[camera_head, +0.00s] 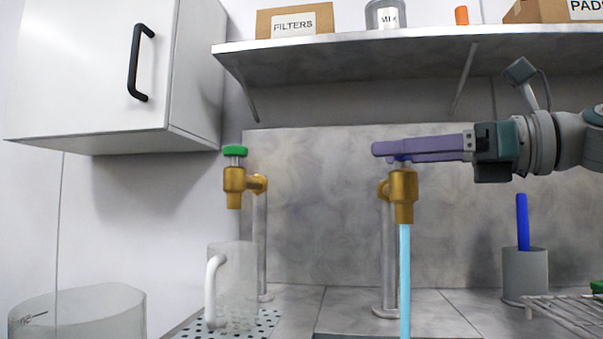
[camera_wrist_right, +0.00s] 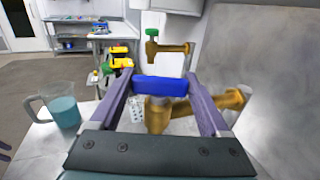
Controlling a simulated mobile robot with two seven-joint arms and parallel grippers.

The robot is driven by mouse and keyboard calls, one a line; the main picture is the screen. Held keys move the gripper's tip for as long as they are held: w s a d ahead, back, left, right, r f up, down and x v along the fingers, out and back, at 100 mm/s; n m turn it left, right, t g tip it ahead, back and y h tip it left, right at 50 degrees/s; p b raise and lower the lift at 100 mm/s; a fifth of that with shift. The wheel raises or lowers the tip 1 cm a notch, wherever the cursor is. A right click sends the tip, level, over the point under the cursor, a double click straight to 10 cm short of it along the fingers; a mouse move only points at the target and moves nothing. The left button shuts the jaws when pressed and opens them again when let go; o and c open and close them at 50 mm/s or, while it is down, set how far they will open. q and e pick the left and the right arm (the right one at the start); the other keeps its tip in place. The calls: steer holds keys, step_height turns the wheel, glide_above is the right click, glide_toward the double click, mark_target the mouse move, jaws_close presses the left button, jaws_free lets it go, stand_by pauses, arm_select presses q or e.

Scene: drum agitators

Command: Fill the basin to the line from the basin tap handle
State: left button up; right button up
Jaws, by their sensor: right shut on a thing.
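The right tap (camera_head: 404,196) is brass, and a light blue stream (camera_head: 405,275) runs straight down from its spout. My right gripper (camera_head: 385,149) reaches in from the right at the top of this tap. Its purple fingers are shut on the blue tap handle, which shows between them in the wrist view (camera_wrist_right: 162,85); in the head view they mostly cover it. The stream leaves the bottom of the head view. The basin's inside, its water level and its line are not visible.
A second brass tap (camera_head: 235,182) with a green handle stands left, above a clear jug (camera_head: 236,290) on a perforated grate. A grey cup (camera_head: 524,272) with a blue stick and a wire rack (camera_head: 572,312) stand right. A shelf (camera_head: 400,52) runs overhead.

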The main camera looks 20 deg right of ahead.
stand_by(0.5)
steer(key=o, duration=1.2)
steer(key=shift+s+d+f+b, duration=0.15)
steer(key=shift+s+d+b, duration=0.1)
steer(key=shift+b, duration=0.15)
steer(key=b+v, duration=0.2)
steer(key=v, duration=0.2)
steer(key=b+v, duration=0.3)
steer(key=v, duration=0.2)
steer(key=shift+s+r, duration=0.1)
steer(key=shift+r, duration=0.1)
